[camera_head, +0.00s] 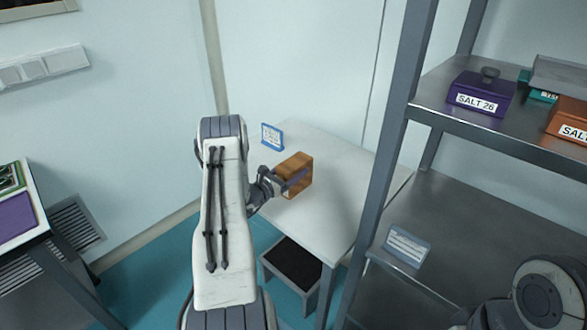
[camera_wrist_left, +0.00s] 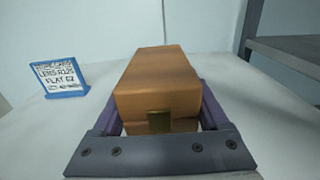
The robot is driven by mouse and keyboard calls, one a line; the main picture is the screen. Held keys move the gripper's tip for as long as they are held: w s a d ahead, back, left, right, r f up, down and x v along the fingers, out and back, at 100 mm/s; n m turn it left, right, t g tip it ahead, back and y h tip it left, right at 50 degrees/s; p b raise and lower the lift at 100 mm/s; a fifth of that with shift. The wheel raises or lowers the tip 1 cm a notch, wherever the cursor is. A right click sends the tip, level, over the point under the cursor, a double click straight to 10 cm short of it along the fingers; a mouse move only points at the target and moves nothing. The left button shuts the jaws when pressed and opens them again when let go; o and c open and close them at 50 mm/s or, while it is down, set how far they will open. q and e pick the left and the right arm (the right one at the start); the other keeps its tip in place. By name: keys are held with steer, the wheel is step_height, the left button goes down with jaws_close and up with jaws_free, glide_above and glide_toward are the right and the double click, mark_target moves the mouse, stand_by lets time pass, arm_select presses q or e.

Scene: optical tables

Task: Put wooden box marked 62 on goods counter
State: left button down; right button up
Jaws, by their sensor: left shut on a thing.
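A wooden box (camera_head: 297,169) is at my left gripper (camera_head: 284,186), over the white table (camera_head: 335,220) in the middle of the head view. In the left wrist view the box (camera_wrist_left: 158,85) sits between the two purple fingers of my left gripper (camera_wrist_left: 160,115), which is shut on it. A small brass plate (camera_wrist_left: 159,121) is on its near end; no number can be read. I cannot tell whether the box touches the tabletop. A blue-framed sign (camera_wrist_left: 62,78) stands on the table left of the box, and also shows in the head view (camera_head: 272,136). My right gripper is not visible.
A grey metal shelf (camera_head: 470,215) stands right of the table, its post close to the table edge. It bears a purple box marked SALT 26 (camera_head: 481,93) and an orange box (camera_head: 570,120). A dark-topped stool (camera_head: 292,262) is under the table. The tabletop around the box is mostly clear.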

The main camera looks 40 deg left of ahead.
arm_select(q)
steer(key=shift+f, duration=0.15)
jaws_free()
steer(key=shift+s+a, duration=0.1)
steer(key=shift+s, duration=0.25)
steer(key=s, duration=0.3)
steer(key=s+b, duration=0.1)
steer(key=s, duration=0.3)
steer(key=s+b, duration=0.1)
steer(key=s, duration=0.3)
steer(key=shift+s+a, duration=0.15)
steer(key=shift+a, duration=0.25)
